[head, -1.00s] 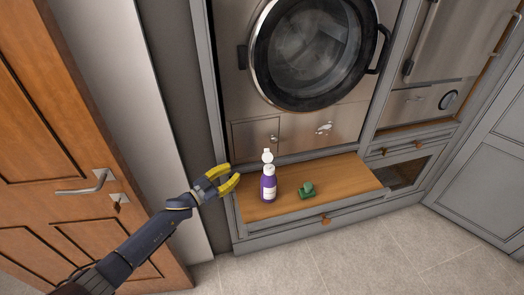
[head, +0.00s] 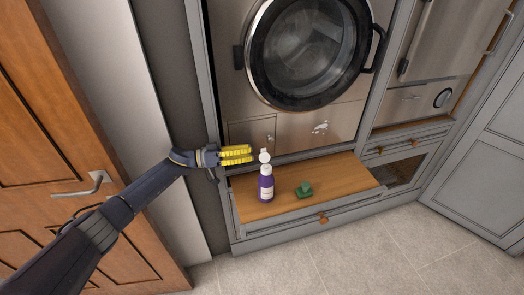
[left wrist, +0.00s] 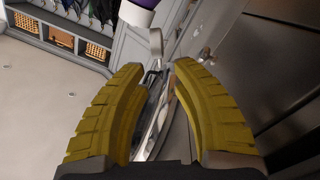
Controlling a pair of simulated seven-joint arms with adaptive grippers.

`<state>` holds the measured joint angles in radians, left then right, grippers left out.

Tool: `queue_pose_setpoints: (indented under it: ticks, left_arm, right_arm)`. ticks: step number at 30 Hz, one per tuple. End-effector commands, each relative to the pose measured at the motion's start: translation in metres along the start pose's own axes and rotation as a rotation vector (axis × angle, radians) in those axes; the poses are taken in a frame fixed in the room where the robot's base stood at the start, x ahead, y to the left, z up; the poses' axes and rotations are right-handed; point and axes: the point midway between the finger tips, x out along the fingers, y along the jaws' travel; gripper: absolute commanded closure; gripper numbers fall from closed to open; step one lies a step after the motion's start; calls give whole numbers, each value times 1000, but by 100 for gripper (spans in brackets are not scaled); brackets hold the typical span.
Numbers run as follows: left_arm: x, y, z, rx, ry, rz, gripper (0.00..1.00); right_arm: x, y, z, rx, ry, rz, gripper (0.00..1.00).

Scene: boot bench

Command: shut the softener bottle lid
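The softener bottle (head: 266,188) is purple with a white label and stands upright on the wooden bench top. Its white lid (head: 264,156) is open, standing up above the white neck. My left gripper (head: 252,154) is just left of the raised lid, at about its height, its yellow fingers pointing right. In the left wrist view the gripper (left wrist: 157,66) is open with nothing between its fingers. The bottle's white neck (left wrist: 136,14) shows at the top there, with a pale lid part (left wrist: 156,46) beyond the fingertips. My right gripper is not in view.
A green object (head: 304,190) lies on the bench (head: 345,181) right of the bottle. The round-doored washing machine (head: 313,50) is above and behind. A wooden door (head: 60,130) stands at the left. The bench's right part is clear.

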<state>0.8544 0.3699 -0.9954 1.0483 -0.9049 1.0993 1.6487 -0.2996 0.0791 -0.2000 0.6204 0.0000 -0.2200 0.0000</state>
Motion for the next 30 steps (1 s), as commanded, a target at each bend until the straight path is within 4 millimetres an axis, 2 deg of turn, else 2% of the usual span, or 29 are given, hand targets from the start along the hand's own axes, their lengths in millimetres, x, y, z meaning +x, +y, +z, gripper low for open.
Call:
queue_pose_setpoints:
  ticks: [6, 13, 26, 27, 30]
  left_arm:
    - [30, 1, -1, 1, 3, 2, 74]
    - [51, 0, -1, 2, 3, 0, 74]
    - [58, 0, -1, 2, 3, -1, 74]
    - [58, 0, -1, 2, 3, -1, 71]
    - [58, 0, -1, 2, 3, -1, 83]
  right_arm:
    - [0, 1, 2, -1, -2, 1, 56]
    - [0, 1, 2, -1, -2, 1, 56]
    - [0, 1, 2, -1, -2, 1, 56]
    - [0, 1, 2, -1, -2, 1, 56]
    - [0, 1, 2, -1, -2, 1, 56]
